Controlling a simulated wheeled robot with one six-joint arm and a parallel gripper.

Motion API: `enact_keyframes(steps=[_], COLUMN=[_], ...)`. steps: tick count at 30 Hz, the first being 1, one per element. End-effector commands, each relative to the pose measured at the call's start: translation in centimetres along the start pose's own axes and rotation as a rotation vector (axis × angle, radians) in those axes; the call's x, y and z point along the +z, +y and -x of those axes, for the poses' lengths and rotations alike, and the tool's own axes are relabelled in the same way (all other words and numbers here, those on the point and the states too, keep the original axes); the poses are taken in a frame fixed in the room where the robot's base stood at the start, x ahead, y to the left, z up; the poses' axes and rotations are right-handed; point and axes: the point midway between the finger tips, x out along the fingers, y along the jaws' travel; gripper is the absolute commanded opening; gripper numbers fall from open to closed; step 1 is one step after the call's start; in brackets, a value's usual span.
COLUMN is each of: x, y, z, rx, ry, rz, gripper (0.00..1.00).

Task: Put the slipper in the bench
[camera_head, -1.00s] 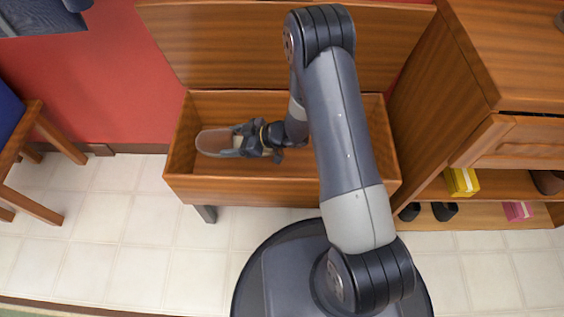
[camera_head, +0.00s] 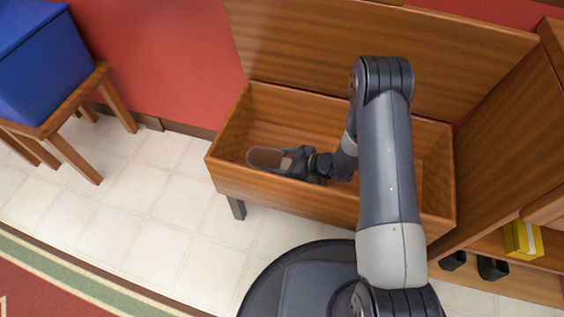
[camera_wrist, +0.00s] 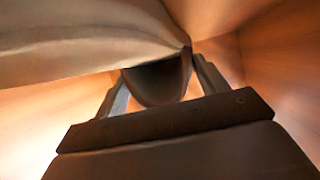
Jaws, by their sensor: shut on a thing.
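The wooden bench (camera_head: 225,178) stands against the red wall with its lid up and its box open. The slipper (camera_head: 262,157), with a brown sole, is inside the box opening near the left end. My gripper (camera_head: 290,163) is shut on the slipper, which points left from it. In the wrist view the slipper (camera_wrist: 90,35) fills the upper left, and part of it lies between the fingers (camera_wrist: 155,88). Wooden box walls surround it there. I cannot tell whether the slipper touches the bench floor.
A wooden shelf unit (camera_head: 510,130) stands close on the right, with a yellow box (camera_head: 522,239) and dark shoes (camera_head: 490,267) on its shelves. A stool (camera_head: 75,130) with a blue box (camera_head: 42,62) is at the left. Tiled floor (camera_head: 150,220) in front is clear.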

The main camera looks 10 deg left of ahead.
Motion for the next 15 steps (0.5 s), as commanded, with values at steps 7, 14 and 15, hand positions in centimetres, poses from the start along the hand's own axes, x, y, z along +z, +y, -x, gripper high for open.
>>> enact_keyframes(steps=[7, 14, 15], x=[0.25, 0.14, 0.14], y=[0.02, 0.02, 0.02], z=[-0.13, -0.07, -0.07], rx=[0.0, 0.0, 0.0], ry=[0.0, 0.0, 0.0], rz=[0.0, 0.0, 0.0], gripper=[0.44, 0.86, 0.89])
